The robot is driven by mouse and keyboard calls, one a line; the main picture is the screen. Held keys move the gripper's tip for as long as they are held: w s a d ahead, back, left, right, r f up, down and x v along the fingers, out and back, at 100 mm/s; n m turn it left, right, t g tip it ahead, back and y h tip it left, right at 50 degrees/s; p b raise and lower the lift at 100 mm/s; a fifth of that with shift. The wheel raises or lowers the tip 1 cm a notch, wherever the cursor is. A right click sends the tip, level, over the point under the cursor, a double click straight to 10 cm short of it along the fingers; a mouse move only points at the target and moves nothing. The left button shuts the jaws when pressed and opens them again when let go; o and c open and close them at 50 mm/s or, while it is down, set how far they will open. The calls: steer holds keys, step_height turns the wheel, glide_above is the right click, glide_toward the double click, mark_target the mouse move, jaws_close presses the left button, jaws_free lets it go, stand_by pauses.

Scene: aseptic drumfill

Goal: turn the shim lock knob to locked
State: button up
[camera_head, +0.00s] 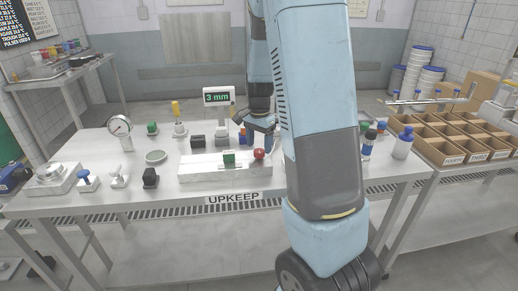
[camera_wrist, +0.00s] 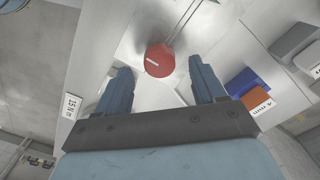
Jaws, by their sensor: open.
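The red knob (camera_head: 259,154) sits at the right part of a low white block (camera_head: 205,172) on the table. In the wrist view the red knob (camera_wrist: 159,60) shows from above, with a short white line on its face. My gripper (camera_wrist: 165,85) is open and empty. Its two blue fingers point toward the knob, which lies just beyond and between the fingertips, apart from both. In the head view my gripper (camera_head: 262,128) hangs above and close to the knob. A green piece (camera_head: 229,158) sits on the same block, left of the knob. I cannot read any lock marking.
A display reading 3 mm (camera_head: 217,96) stands behind the block. A dial gauge (camera_head: 120,127), a round dish (camera_head: 155,156) and small knobs stand to the left. A compartmented wooden box (camera_head: 450,150) is at right.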

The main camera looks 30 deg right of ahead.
mark_target(259, 151)
step_height(259, 151, up, 11)
stand_by(0.4)
stand_by(0.4)
steer(key=s+a+r+n+t, duration=0.2)
steer(key=s+a+r+n, duration=0.1)
steer(key=s, duration=0.5)
steer(key=s+a+r+n+t, duration=0.1)
steer(key=s+a+r+n, duration=0.2)
steer(key=s, duration=0.5)
steer(key=s+a+r+n+t, duration=0.2)
steer(key=s+a+n, duration=0.3)
steer(key=s, duration=0.4)
steer(key=shift+r+n+t, duration=0.3)
steer(key=shift+r+n, duration=0.6)
